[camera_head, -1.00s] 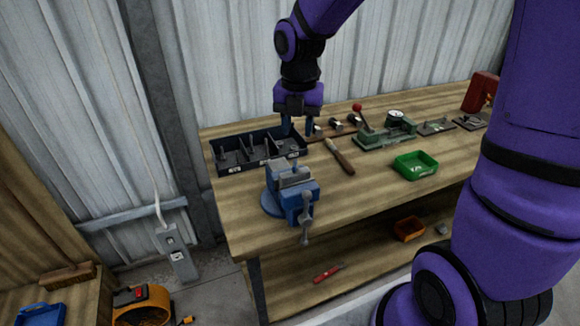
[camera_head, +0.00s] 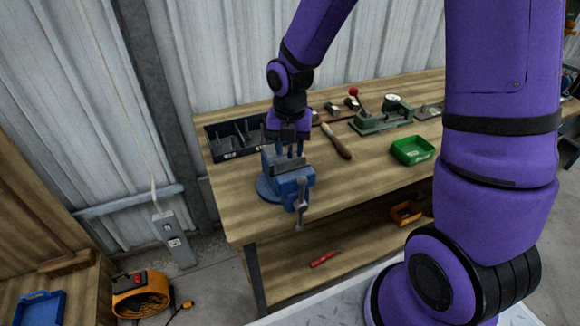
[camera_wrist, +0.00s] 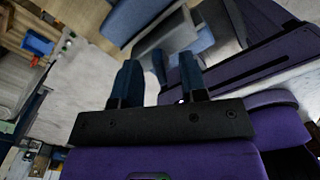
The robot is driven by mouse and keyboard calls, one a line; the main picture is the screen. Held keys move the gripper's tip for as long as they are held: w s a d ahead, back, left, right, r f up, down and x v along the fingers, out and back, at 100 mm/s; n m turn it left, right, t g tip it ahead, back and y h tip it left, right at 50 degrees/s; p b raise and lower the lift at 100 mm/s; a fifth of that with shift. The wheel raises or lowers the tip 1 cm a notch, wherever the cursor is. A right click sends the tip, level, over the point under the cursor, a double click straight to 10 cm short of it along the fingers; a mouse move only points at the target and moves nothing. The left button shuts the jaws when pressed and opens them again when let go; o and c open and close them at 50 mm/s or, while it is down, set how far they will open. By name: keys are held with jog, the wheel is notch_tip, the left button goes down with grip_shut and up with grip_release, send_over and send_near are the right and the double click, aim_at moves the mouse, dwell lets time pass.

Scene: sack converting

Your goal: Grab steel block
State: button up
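A blue bench vise (camera_head: 296,186) stands at the near left part of the workbench. A grey metal piece (camera_head: 289,165) shows at its jaws. I cannot tell whether this is the steel block or a jaw plate. My gripper (camera_head: 288,150) points down just above the vise jaws, partly hiding them. In the wrist view, my gripper's two blue fingers (camera_wrist: 159,75) stand apart with nothing clearly held between them. The vise shows beyond them (camera_wrist: 137,15), with a grey metal part (camera_wrist: 165,31) at its jaws.
On the workbench (camera_head: 240,205), a black divided tray (camera_head: 221,145) lies behind the vise. A wooden-handled tool (camera_head: 337,142), a green fixture with a red-knobbed lever (camera_head: 376,121) and a green bin (camera_head: 413,151) lie to the right. The bench front is clear.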

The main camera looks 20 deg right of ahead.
jog(key=shift+f, duration=0.5)
grip_shut()
dwell(1.1)
